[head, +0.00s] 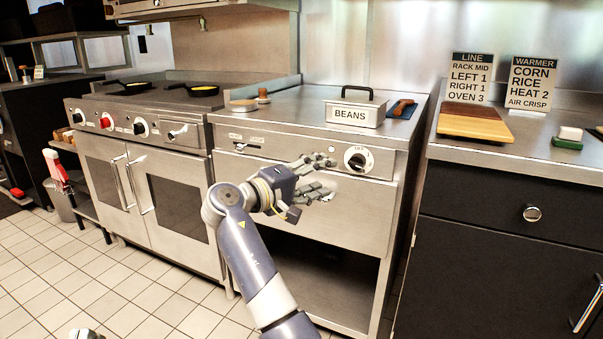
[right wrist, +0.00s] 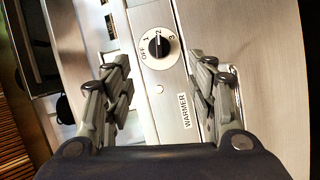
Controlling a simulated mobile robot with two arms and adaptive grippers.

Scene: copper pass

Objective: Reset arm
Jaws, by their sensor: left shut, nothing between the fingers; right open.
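My right gripper (head: 330,178) is open and empty in front of the warmer's front panel (head: 285,150), just left of and below the warmer knob (head: 357,159). In the right wrist view, its spread fingers (right wrist: 158,85) frame the panel, with the black knob (right wrist: 158,47) beyond them and apart from them. The knob's white pointer looks to be near 2. A small part of my left gripper (head: 85,333) shows at the bottom left edge of the head view, low over the floor. It is shut and empty; most of it is cut off.
A lidded BEANS pan (head: 355,110) stands on the warmer top. A cutting board (head: 475,123) and signs (head: 532,83) are on the right counter. Two black pans (head: 203,90) sit on the range at left. The tiled floor (head: 100,285) at lower left is clear.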

